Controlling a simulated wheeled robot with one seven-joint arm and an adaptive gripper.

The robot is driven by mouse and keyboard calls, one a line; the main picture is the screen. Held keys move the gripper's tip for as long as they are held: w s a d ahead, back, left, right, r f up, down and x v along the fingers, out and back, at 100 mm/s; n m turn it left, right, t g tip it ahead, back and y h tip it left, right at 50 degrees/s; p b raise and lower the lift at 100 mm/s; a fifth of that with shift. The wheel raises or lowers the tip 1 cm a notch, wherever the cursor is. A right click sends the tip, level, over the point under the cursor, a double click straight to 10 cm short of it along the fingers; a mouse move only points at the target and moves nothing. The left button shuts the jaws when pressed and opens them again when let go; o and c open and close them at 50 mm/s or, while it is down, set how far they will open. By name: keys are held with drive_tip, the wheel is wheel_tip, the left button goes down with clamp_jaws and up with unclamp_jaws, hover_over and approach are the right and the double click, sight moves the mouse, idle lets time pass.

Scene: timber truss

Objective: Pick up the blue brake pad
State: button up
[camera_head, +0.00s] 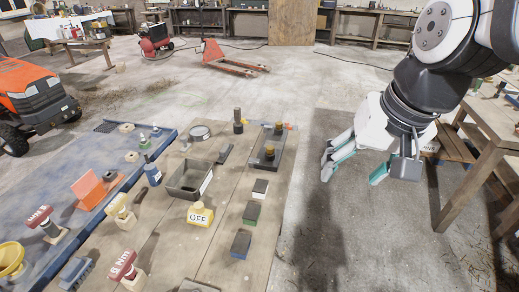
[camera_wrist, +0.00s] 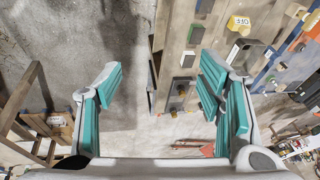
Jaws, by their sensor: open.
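The blue brake pad (camera_head: 241,243) is a dark block with a blue edge, lying on the wooden table near its right edge in the head view. In the wrist view, a pad that appears to be the blue one (camera_wrist: 206,6) is at the top edge, partly cut off. My gripper (camera_head: 352,172) is open and empty, with teal finger pads. It hangs over the floor right of the table, apart from the blue pad. Its spread fingers also show in the wrist view (camera_wrist: 160,78).
A green pad (camera_head: 251,212) and a white pad (camera_head: 260,189) lie in line behind the blue one. A yellow OFF block (camera_head: 200,214) stands to their left. A grey bin (camera_head: 170,184) and a dark tray (camera_head: 281,156) are farther back. A wooden workbench (camera_head: 464,190) stands at right.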

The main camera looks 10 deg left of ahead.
drive_tip(key=w+a+f+g, duration=0.2)
drive_tip(key=w+a+f, duration=0.3)
drive_tip(key=a+f, duration=0.25)
drive_tip(key=m+g+h, duration=0.1)
drive_tip(key=h, duration=0.1)
hover_over(241, 243)
wheel_tip(241, 243, down, 18)
drive_tip(key=r, duration=0.1)
wheel_tip(241, 243, down, 8)
drive_tip(key=shift+s+f, duration=0.15)
drive_tip(key=shift+f+p, duration=0.4)
drive_tip(key=shift+f, duration=2.65)
drive_tip(key=c, duration=1.4)
